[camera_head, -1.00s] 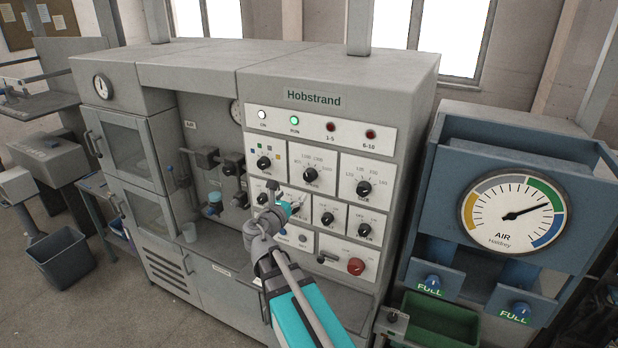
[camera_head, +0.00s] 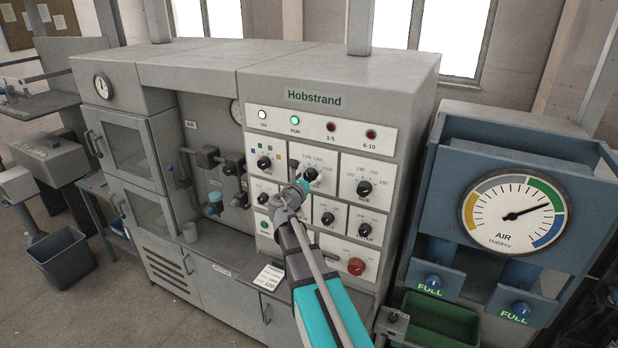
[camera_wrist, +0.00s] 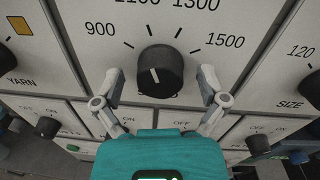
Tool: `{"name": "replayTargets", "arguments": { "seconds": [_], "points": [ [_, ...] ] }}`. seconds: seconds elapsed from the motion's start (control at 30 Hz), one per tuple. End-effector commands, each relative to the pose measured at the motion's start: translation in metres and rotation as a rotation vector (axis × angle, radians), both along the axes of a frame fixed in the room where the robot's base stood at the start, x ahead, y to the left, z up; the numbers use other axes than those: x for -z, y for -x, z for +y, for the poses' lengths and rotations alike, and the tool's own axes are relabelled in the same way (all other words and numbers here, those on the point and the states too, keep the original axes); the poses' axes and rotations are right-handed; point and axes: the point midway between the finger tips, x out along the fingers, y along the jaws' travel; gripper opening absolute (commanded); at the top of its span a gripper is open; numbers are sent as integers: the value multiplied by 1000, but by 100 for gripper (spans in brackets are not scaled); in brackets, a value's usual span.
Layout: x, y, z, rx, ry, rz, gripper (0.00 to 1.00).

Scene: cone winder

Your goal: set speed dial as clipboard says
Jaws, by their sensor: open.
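The speed dial, a black knob on the white panel, shows in the head view (camera_head: 311,174) and in the wrist view (camera_wrist: 159,72). Its scale reads 900 to 1500 in the wrist view, and its white mark points up and slightly left. My gripper (camera_head: 300,176) is open in front of this dial. In the wrist view my gripper's fingers (camera_wrist: 161,80) stand on either side of the knob; I cannot tell whether they touch it. The dial's name below it is hidden.
The yarn dial (camera_head: 264,162) is left of the speed dial and the size dial (camera_head: 364,188) is right. Smaller dials sit below. A red knob (camera_head: 356,266) is at the lower right. A blue air gauge unit (camera_head: 450,150) stands at the right.

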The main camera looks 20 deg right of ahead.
Motion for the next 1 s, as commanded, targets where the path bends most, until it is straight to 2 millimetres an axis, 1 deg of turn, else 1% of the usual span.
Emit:
{"name": "replayTargets", "arguments": {
  "seconds": [0.27, 0.3, 0.47, 0.5, 0.67, 0.7, 0.73, 1.0],
  "points": [
    [0, 0, -1, 0, 0, 0, 92],
    [0, 0, -1, 0, 0, 0, 88],
    [0, 0, -1, 0, 0, 0, 59],
    [0, 0, -1, 0, 0, 0, 51],
    [0, 0, -1, 0, 0, 0, 21],
    [0, 0, -1, 0, 0, 0, 14],
    [0, -1, -1, 0, 0, 0, 9],
    [0, -1, -1, 0, -10, -14, 10]
  ]
}}
